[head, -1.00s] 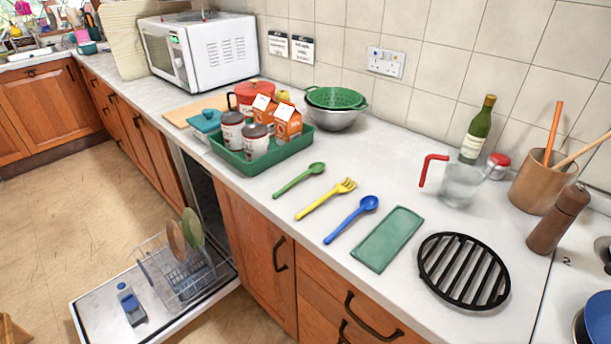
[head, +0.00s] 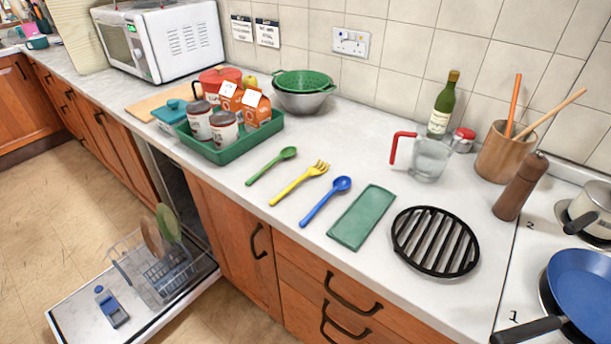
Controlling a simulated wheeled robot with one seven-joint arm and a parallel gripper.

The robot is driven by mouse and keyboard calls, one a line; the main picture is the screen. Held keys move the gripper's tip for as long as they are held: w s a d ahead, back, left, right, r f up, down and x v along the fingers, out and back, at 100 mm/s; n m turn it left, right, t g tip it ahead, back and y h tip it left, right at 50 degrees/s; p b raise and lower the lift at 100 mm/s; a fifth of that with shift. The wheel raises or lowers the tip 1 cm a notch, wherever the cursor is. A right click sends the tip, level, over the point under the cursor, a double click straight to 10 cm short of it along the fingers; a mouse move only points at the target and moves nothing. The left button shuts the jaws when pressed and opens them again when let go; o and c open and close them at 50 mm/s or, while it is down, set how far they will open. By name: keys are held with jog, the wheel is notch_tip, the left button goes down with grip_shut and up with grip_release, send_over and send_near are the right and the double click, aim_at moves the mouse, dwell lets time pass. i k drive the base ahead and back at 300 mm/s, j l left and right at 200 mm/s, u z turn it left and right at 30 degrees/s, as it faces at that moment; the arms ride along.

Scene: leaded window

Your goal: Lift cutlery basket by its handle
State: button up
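The cutlery basket appears to be the small blue-grey basket (head: 172,283) in the wire dish rack (head: 128,262), on the lowered dishwasher door (head: 75,313) at the lower left. Its handle is too small to make out. Two plates, one brown (head: 152,238) and one green (head: 168,222), stand upright at the rack's back. A blue and grey box-like item (head: 112,307) lies on the door left of the rack. My gripper is not in view.
The counter holds a green tray (head: 232,152) with jars and cartons, a green spoon (head: 270,166), yellow fork (head: 299,183), blue spoon (head: 326,201), green cloth (head: 361,217) and black trivet (head: 436,242). A blue pan (head: 585,290) sits at right. Floor left of the door is clear.

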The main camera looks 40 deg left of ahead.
aim_at(170, 268)
jog(key=l+u, duration=0.1)
jog(key=u, duration=1.9)
jog(key=i+j, duration=0.1)
jog(key=i, duration=0.35)
jog(key=i+z, duration=0.15)
jog(key=i, duration=0.35)
jog(key=i+j, duration=0.2)
jog(key=i, duration=0.25)
